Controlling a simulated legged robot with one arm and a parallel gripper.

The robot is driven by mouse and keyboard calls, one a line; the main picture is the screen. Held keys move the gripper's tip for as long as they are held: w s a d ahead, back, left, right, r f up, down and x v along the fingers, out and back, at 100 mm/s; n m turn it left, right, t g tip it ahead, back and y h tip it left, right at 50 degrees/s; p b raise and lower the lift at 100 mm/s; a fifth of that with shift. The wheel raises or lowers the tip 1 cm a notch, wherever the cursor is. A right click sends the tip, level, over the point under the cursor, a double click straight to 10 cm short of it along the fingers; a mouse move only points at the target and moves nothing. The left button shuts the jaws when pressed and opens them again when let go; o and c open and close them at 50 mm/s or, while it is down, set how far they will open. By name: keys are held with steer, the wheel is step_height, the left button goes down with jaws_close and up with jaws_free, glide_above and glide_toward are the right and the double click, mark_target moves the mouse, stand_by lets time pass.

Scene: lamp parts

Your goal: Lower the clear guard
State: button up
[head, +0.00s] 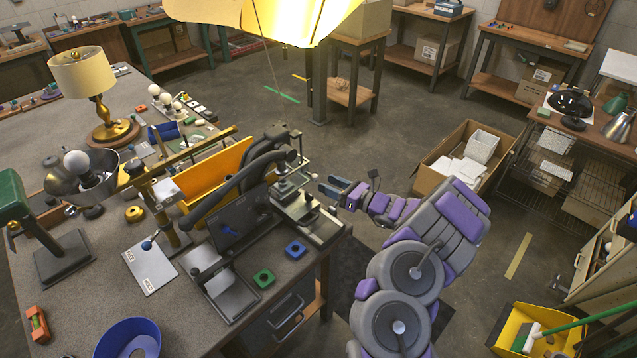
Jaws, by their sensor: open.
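A bench fixture (308,212) with a metal plate and upright posts stands at the right edge of the grey workbench. I cannot make out the clear guard for certain. A dark, seemingly see-through panel (240,220) stands tilted just left of the fixture, with a bluish patch showing in it; I cannot tell whether it is the guard. My gripper (333,188) has blue-grey fingers, is open and looks empty. It points left toward the fixture, just right of its posts. I cannot tell whether it touches anything there.
A cardboard box (465,155) stands on the floor behind my arm. Open floor lies right of the bench.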

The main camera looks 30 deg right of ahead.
steer(key=x, duration=0.4)
steer(key=shift+w+a+b, duration=0.2)
steer(key=shift+w+b, duration=0.15)
jaws_close()
stand_by(0.4)
